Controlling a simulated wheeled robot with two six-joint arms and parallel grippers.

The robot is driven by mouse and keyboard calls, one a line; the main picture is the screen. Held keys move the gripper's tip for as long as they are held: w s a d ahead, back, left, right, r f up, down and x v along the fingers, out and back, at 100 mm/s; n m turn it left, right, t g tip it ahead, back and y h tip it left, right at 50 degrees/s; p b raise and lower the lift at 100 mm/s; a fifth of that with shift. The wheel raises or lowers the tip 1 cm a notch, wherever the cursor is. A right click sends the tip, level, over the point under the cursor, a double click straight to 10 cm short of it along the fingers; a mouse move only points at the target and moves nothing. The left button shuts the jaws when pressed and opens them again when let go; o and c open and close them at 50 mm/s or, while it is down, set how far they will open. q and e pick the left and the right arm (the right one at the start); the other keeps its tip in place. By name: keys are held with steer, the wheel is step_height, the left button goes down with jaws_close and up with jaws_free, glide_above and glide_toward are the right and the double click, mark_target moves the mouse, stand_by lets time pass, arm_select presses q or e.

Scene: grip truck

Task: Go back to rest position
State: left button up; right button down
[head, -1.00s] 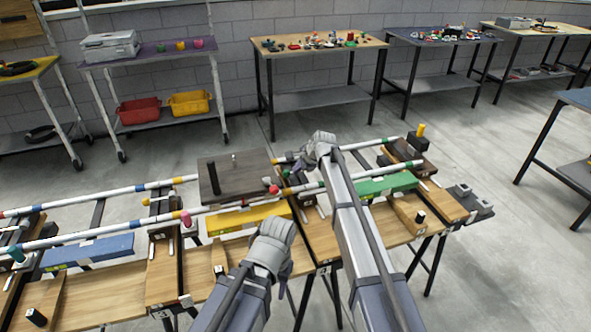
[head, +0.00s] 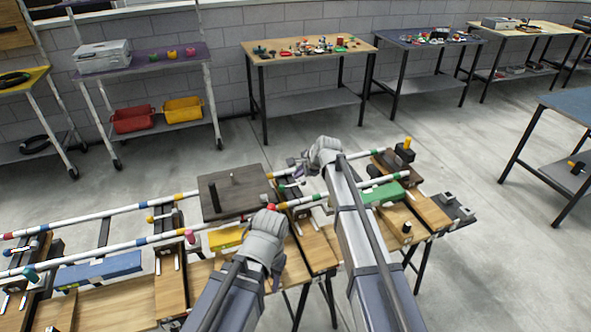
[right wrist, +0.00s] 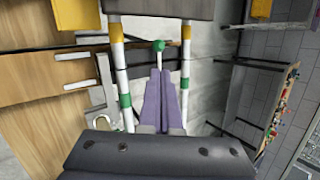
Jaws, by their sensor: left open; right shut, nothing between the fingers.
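My left gripper (head: 268,222) is the lower one in the head view. It hangs over the near long rod, by the yellow block (head: 228,237). Its fingers are mostly hidden behind its wrist, and nothing shows held in it. My right gripper (head: 299,172) is over the far side of the workbench, near the two long rods. In the right wrist view its purple-grey fingers (right wrist: 161,76) are together with nothing between them. They point between two white rods with green and yellow bands, close to a green knob (right wrist: 158,46); I cannot tell whether they touch it.
The workbench (head: 115,293) carries rods, a dark square plate (head: 232,194), a blue block (head: 98,271) and a green block (head: 382,194). Shelves and tables with small parts line the back wall. Grey floor (head: 500,270) is clear at right.

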arm_select(q)
steer(key=shift+r, duration=0.6)
arm_select(e)
steer(key=shift+s+d+r, duration=0.2)
steer(key=shift+s+r, duration=0.15)
steer(key=shift+r, duration=0.25)
steer(key=shift+s, duration=0.1)
